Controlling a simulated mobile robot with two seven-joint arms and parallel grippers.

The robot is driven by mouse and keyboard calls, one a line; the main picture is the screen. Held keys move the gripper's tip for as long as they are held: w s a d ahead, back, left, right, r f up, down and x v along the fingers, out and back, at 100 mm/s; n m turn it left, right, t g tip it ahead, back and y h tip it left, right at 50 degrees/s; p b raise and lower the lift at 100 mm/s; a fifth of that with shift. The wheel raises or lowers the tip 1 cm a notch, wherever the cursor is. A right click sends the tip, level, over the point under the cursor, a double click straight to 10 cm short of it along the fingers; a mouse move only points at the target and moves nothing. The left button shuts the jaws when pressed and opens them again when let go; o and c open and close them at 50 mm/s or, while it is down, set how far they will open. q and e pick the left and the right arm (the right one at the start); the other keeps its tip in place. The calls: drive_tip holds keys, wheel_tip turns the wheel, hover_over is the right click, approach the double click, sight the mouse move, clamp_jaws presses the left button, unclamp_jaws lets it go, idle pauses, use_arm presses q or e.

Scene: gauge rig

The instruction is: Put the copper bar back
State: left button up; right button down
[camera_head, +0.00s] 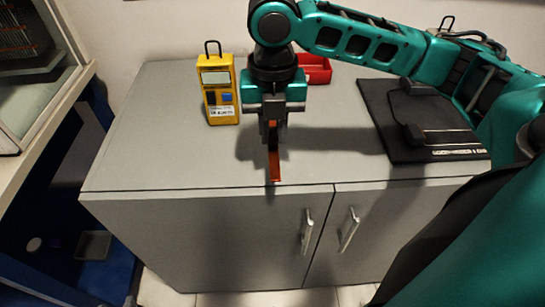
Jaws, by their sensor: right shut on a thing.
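The copper bar (274,164) is a thin reddish-brown strip. It hangs upright, pointing down, from my right gripper (271,132), which is shut on its upper part. The bar is close to the front edge of the grey cabinet top (160,150). I cannot tell whether its lower end touches the top or is just above it. My left gripper is not in view.
A yellow meter (218,92) with a black handle stands at the back left of the cabinet top. A red bin (316,69) is behind my right arm. A black mat (440,152) with dark fixtures lies at the right. A glass-sided case (50,100) stands at the far left.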

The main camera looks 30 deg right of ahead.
sight(273, 154)
drive_tip(key=shift+f, duration=0.55)
wheel_tip(273, 154, down, 5)
drive_tip(key=shift+f+b, duration=0.1)
drive_tip(key=shift+b, duration=0.8)
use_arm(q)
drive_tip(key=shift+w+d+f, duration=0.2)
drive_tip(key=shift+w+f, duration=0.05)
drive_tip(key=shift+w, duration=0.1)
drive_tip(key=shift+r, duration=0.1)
use_arm(e)
drive_tip(key=shift+f, duration=0.2)
drive_tip(key=c, duration=1.1)
unclamp_jaws()
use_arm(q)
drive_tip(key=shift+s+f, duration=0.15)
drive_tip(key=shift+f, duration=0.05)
use_arm(e)
drive_tip(key=shift+o, duration=0.2)
